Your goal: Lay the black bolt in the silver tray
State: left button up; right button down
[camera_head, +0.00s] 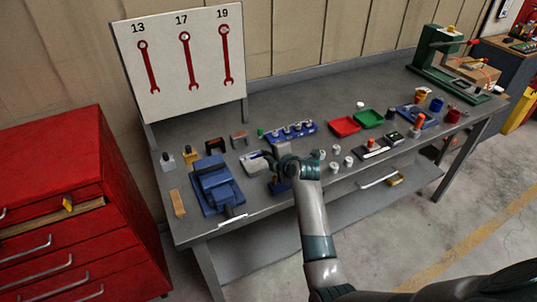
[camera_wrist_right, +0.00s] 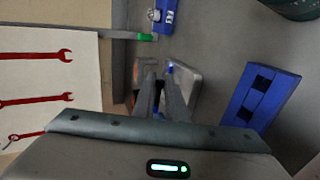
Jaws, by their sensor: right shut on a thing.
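The silver tray (camera_head: 252,166) lies on the grey workbench, left of my right gripper (camera_head: 271,158) in the head view and partly covered by it. In the right wrist view the tray (camera_wrist_right: 186,82) shows behind and to the right of the fingers. My right gripper (camera_wrist_right: 160,92) is shut on a narrow dark thing, which appears to be the black bolt (camera_wrist_right: 158,97). The fingers hide most of it. The gripper appears over or close beside the tray; I cannot tell the height. My left gripper is not in view.
A blue block with square holes (camera_wrist_right: 262,92) lies near the tray. A blue rack of silver pieces (camera_head: 292,132) stands behind the gripper. A blue vise (camera_head: 214,184) is at left. Red (camera_head: 344,126) and green (camera_head: 368,118) trays lie right. A tool board (camera_head: 183,75) stands behind.

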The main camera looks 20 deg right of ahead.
jog(key=shift+f, duration=0.1)
dwell(0.3)
jog(key=c, duration=1.7)
grip_release()
jog(key=shift+b+v, duration=1.95)
jog(key=shift+v, duration=6.75)
